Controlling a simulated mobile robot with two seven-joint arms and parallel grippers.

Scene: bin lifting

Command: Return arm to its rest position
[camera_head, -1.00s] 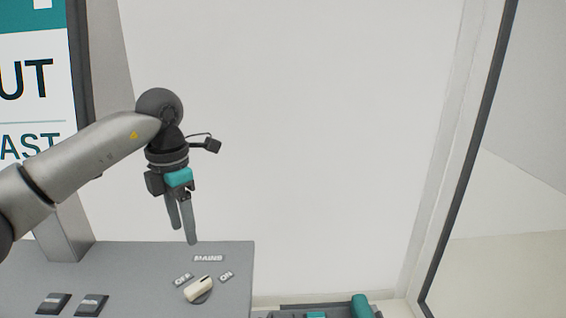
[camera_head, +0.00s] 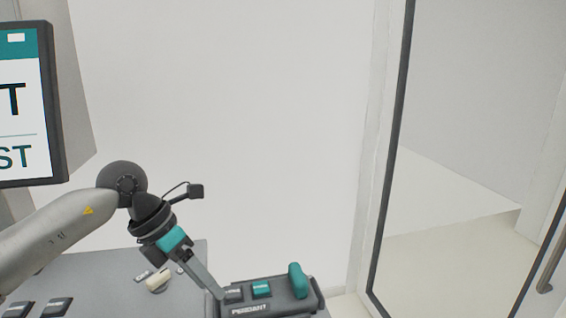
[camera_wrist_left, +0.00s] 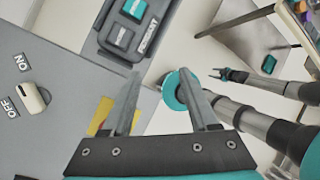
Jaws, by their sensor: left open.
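My left arm comes in from the left in the head view. My left gripper (camera_head: 208,287) points down and to the right, beside the left end of the grey pendant box (camera_head: 306,301). Its two fingers overlap in that view. In the left wrist view my left gripper (camera_wrist_left: 160,78) shows its two fingers apart with nothing held between them. My right gripper (camera_wrist_left: 228,75) shows small in the left wrist view, at the end of a dark arm; its jaws are too small to judge. It is not in the head view.
The grey console (camera_head: 110,282) with a cream MAINS switch (camera_head: 157,279) lies below my left arm. The switch also shows in the left wrist view (camera_wrist_left: 33,98). A screen (camera_head: 25,105) stands at the left. A dark-framed glass door (camera_head: 470,170) is at the right.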

